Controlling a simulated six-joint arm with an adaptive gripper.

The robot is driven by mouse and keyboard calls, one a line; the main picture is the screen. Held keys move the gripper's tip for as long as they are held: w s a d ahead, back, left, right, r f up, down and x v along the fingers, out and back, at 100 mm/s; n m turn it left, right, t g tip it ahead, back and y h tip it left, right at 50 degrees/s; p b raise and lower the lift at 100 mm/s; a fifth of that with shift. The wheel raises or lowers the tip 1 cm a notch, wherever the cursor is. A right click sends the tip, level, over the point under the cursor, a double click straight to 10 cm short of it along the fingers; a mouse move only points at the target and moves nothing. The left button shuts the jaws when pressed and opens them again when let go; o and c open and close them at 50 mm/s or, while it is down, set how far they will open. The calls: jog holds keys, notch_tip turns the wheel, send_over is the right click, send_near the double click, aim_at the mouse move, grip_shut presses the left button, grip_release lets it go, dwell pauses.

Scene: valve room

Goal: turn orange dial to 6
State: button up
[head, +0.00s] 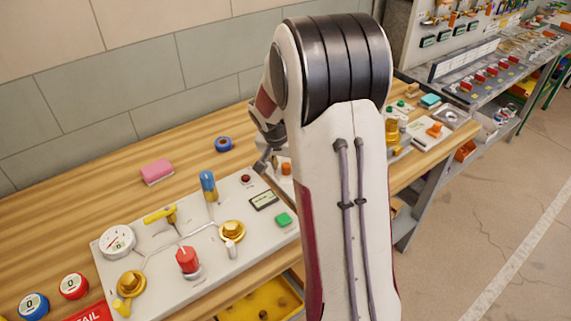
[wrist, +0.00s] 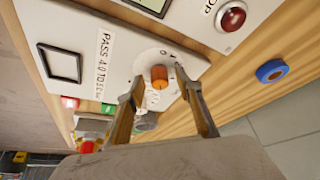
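The orange dial (wrist: 160,77) sits on a round white plate with dark markings, on a pale panel in the wrist view. The numbers around it are too small to read. My gripper (wrist: 158,80) is open, with one finger on each side of the dial. A narrow gap seems to show beside the dial, and I cannot tell whether either finger touches it. In the head view a small part of the orange dial (head: 286,168) shows beside my arm, which hides most of that panel.
A grey knob (wrist: 146,121) shows between my fingers. A red button (wrist: 231,16) and a blue ring (wrist: 271,71) lie to the right. In the head view, a valve panel (head: 130,270) and a pink block (head: 157,172) are on the wooden bench.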

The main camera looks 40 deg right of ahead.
grip_shut()
jog(key=shift+w+m, duration=0.1)
jog(key=shift+m, duration=0.4)
jog(key=shift+m+g+h, duration=0.3)
jog(key=shift+m+g, duration=0.1)
jog(key=shift+m, duration=0.5)
grip_release()
